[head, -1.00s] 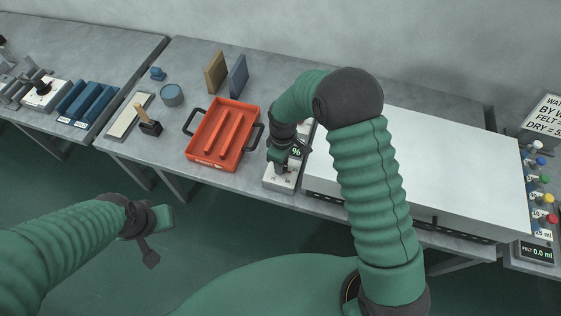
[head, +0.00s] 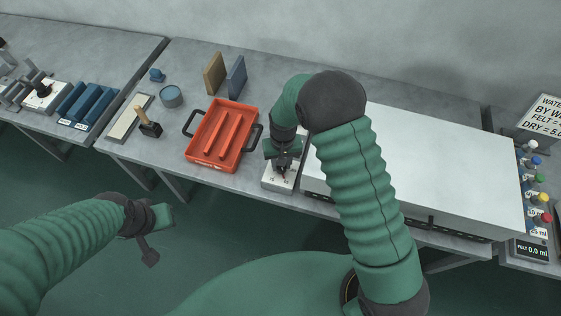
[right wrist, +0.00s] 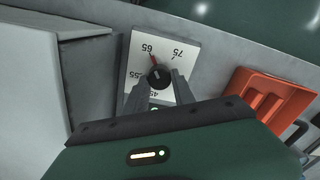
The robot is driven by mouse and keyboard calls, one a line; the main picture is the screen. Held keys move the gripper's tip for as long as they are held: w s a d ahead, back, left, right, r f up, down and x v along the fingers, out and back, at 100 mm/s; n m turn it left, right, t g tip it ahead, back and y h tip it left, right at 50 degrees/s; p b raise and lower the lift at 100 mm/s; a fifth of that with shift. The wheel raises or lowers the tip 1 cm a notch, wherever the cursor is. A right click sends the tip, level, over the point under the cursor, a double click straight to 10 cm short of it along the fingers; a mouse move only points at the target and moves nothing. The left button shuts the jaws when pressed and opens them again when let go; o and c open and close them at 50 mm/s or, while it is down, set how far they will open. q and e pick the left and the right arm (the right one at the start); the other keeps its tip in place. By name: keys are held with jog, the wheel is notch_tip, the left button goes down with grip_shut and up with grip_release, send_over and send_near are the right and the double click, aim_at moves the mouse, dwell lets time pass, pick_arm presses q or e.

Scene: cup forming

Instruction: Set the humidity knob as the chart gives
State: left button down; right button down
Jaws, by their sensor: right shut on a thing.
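The humidity knob (right wrist: 159,77) is black with a red pointer, on a white dial plate (right wrist: 137,52) marked 45, 55, 65 and 75. The pointer is at or close to 65. My right gripper (right wrist: 160,82) is shut on the knob, one finger on each side. In the head view my right gripper (head: 284,166) is over the pale dial unit (head: 279,184), and hides the knob and the unit's display. My left gripper (head: 154,232) hangs in front of the table, away from everything; its jaw opening is unclear. No humidity chart can be made out.
A large white-topped box (head: 440,165) stands right of the dial. An orange tray (head: 240,108) with black handles stands left of it. A sign (head: 546,118) about water by weight, partly cut off, is at the far right, behind colored knobs (head: 536,162).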

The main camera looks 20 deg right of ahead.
jog(key=m, duration=0.2)
jog(key=m+p, duration=0.1)
jog(key=m, duration=0.3)
jog(key=shift+s+p, duration=0.25)
jog(key=shift+p, duration=0.05)
jog(key=m+p, duration=0.1)
jog(key=m, duration=0.3)
jog(key=shift+s+f+m+p, duration=0.1)
jog(key=shift+m+p, duration=0.4)
jog(key=shift+m, duration=1)
jog(key=shift+a, duration=0.1)
jog(key=c, duration=1.5)
grip_release()
jog(key=o, duration=0.4)
jog(key=shift+o, duration=0.2)
jog(key=shift+w, duration=0.2)
